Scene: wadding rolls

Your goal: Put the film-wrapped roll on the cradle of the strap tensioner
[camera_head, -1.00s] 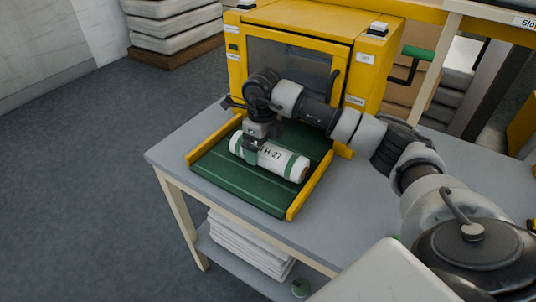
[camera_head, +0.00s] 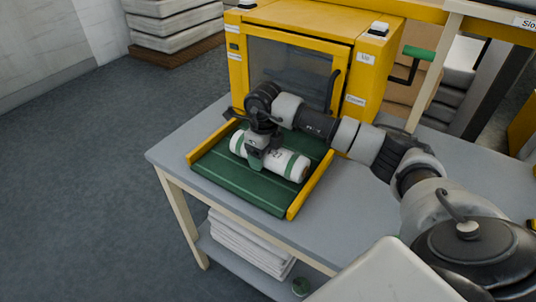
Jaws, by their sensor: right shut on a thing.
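The film-wrapped roll (camera_head: 291,165) is white with green bands and dark lettering. It lies lengthwise across the green ribbed bed (camera_head: 235,189) between two yellow side rails, in front of the yellow machine. My right gripper (camera_head: 256,158) comes down on the roll from above and is shut around it near its middle. The gripper covers part of the lettering. I cannot tell whether the roll rests fully on the bed or is slightly raised. My left gripper is not in view. No cradle of a strap tensioner can be made out for certain.
The yellow machine (camera_head: 292,16) with a dark window stands behind the bed on a grey table (camera_head: 170,152). Folded white sheets (camera_head: 245,243) lie on the shelf below. Stacked white bales (camera_head: 175,25) stand at the back left. The table's left front corner is clear.

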